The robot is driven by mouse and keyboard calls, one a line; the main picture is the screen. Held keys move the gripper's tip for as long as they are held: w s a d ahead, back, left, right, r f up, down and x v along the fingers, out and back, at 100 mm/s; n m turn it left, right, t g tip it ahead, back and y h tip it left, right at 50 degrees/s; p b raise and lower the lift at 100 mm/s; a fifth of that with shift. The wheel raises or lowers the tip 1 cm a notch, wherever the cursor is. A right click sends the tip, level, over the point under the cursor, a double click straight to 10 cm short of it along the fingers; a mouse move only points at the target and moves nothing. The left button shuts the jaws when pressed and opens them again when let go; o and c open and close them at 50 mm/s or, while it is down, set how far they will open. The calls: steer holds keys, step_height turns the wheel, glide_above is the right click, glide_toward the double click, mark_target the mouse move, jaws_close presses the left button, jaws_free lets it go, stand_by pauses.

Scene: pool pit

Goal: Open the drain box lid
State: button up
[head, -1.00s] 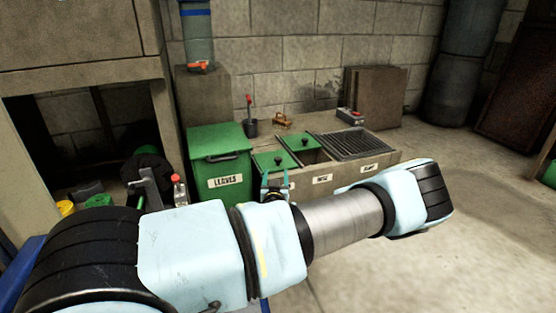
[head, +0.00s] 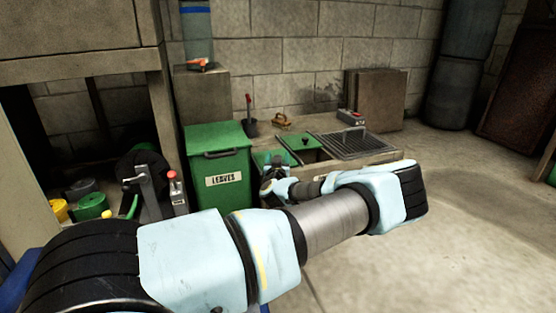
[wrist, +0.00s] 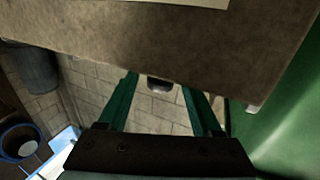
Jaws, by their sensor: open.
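The drain box is a low concrete box (head: 384,162) in the head view, with two green lids on its top. The back green lid (head: 302,141) has a dark knob. The front-left green lid (head: 263,157) is partly hidden by my gripper (head: 272,172), which is low at the box's left front. In the wrist view my gripper (wrist: 160,92) has two green fingers apart, with nothing held. A dark rounded piece (wrist: 159,83) shows between them below the concrete edge; I cannot tell what it is or whether the fingers touch it.
A green LEAVES bin (head: 222,180) stands close on the left of the box, and its green side fills the right of the wrist view. A grate (head: 352,145) covers the box's right part. The floor at right is clear.

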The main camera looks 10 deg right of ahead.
steer(key=shift+c, duration=0.3)
jaws_close()
stand_by(1.1)
